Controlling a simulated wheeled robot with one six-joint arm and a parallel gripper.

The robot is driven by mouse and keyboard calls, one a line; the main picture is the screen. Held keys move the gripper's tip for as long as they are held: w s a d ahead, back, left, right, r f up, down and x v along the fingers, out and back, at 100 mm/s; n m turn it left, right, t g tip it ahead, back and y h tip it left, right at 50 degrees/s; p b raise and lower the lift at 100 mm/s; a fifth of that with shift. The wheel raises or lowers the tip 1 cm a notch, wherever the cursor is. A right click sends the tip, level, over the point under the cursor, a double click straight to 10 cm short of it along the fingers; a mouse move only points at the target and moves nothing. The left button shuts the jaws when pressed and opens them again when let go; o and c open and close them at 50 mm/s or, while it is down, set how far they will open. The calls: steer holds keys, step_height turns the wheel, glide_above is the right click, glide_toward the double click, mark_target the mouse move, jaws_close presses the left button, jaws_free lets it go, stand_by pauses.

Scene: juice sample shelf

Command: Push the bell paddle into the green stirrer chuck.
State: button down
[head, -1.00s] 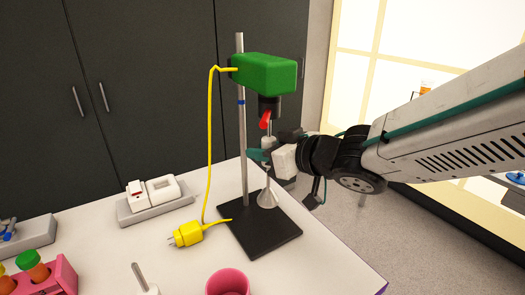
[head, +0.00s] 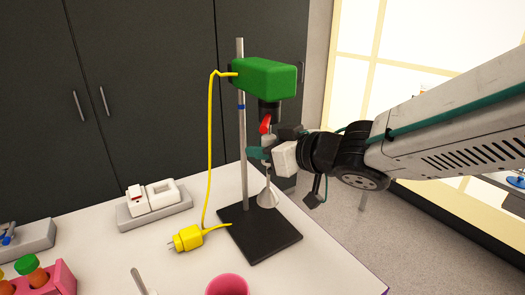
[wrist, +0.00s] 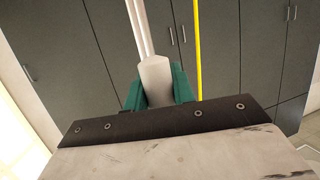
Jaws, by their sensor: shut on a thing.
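The green stirrer (head: 264,77) is clamped high on a metal rod. Its dark chuck (head: 269,108) points down, with a red lever (head: 265,124) just below it. My gripper (head: 259,153) is under the chuck, its green fingers shut on the shaft of the bell paddle. The paddle's grey bell (head: 268,198) hangs below the fingers, over the stand's base. In the wrist view the pale shaft (wrist: 155,80) sits between the green fingers (wrist: 160,88). The shaft's top is close to the chuck; the lever and gripper hide whether it is inside.
The rod (head: 241,130) rises from a black base plate (head: 255,235) beside the paddle. A yellow cable (head: 210,140) hangs to a plug (head: 187,238) on the table. A white device on a grey tray (head: 155,208) and a pink cup (head: 228,285) stand nearby.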

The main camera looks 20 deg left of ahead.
steer(key=shift+r, duration=0.2)
steer(key=c, duration=1.1)
jaws_free()
